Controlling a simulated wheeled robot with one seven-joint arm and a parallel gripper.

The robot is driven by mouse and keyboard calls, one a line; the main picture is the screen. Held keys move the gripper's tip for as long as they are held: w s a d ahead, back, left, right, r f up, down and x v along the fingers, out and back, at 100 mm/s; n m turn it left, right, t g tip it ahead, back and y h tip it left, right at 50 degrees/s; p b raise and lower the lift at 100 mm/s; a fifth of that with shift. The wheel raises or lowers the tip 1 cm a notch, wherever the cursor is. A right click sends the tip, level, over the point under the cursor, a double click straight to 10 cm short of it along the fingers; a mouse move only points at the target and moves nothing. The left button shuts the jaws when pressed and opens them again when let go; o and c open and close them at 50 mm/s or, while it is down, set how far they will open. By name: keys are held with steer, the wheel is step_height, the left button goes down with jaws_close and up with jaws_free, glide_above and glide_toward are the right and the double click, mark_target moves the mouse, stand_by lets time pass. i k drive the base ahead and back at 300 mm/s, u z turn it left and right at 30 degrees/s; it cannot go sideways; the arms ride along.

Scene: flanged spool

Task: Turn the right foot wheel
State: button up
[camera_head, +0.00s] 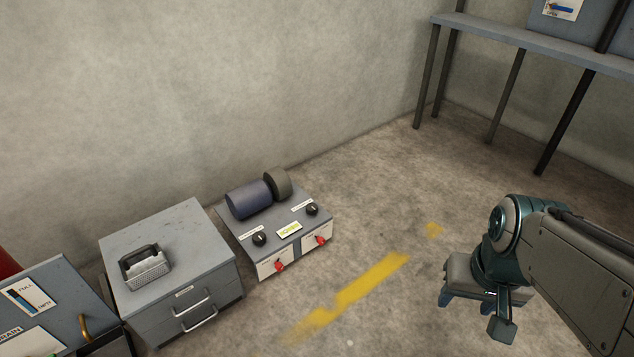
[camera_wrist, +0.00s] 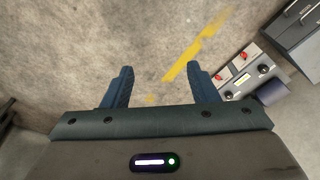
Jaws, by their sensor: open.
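A low grey machine (camera_head: 270,243) stands on the floor against the wall, left of centre in the head view. A dark blue roller (camera_head: 249,199) and a grey disc (camera_head: 278,184) lie on its back. Its top has a left black knob (camera_head: 259,239) and a right black knob (camera_head: 312,209). Its front has a left red handle (camera_head: 279,266) and a right red handle (camera_head: 320,240). I cannot tell which part is called the right foot wheel. My gripper (camera_head: 475,312) is open and empty, well right of the machine. In the wrist view the machine (camera_wrist: 243,82) shows beyond the right finger.
A grey drawer cabinet (camera_head: 150,252) with a metal grater-like object (camera_head: 147,267) on top stands left of the machine. A labelled grey box (camera_head: 65,283) is at far left. A table (camera_head: 545,45) stands at back right. Floor with a yellow stripe (camera_head: 355,290) lies clear between.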

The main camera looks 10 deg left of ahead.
mark_target(311, 208)
steer(key=u, duration=0.25)
steer(key=i, duration=0.35)
steer(key=u, duration=0.9)
steer(key=i, duration=1.6)
steer(key=z, duration=0.15)
